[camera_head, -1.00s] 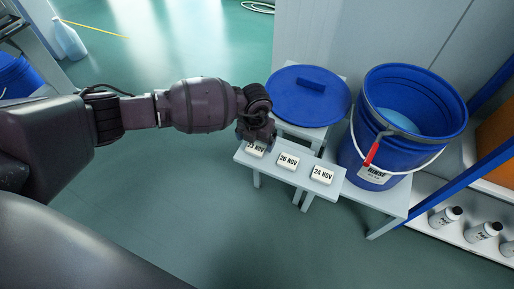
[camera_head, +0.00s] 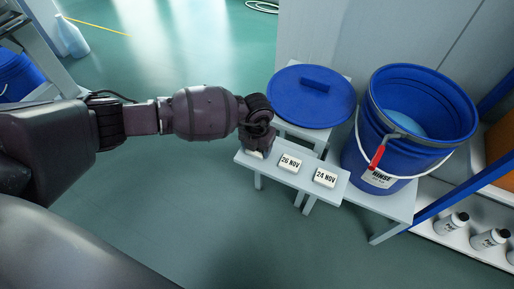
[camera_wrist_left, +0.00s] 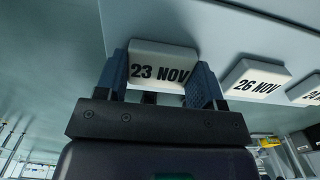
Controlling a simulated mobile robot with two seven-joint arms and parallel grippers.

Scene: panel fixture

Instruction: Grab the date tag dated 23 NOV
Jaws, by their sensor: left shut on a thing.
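The white date tag dated 23 NOV (camera_wrist_left: 160,72) sits between the two blue-grey fingers of my left gripper (camera_wrist_left: 163,85) in the left wrist view. The left gripper is shut on it. In the head view my left gripper (camera_head: 256,148) is over the left end of the small white bench (camera_head: 272,178), and it hides most of the tag (camera_head: 254,154). I cannot tell whether the tag touches the bench. My right gripper is not in view.
The tags 26 NOV (camera_head: 290,163) and 24 NOV (camera_head: 325,178) lie to the right on the bench. Behind stands a stool with a round blue lid (camera_head: 310,100). A blue RINSE bucket (camera_head: 410,125) stands to the right. Open floor lies in front.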

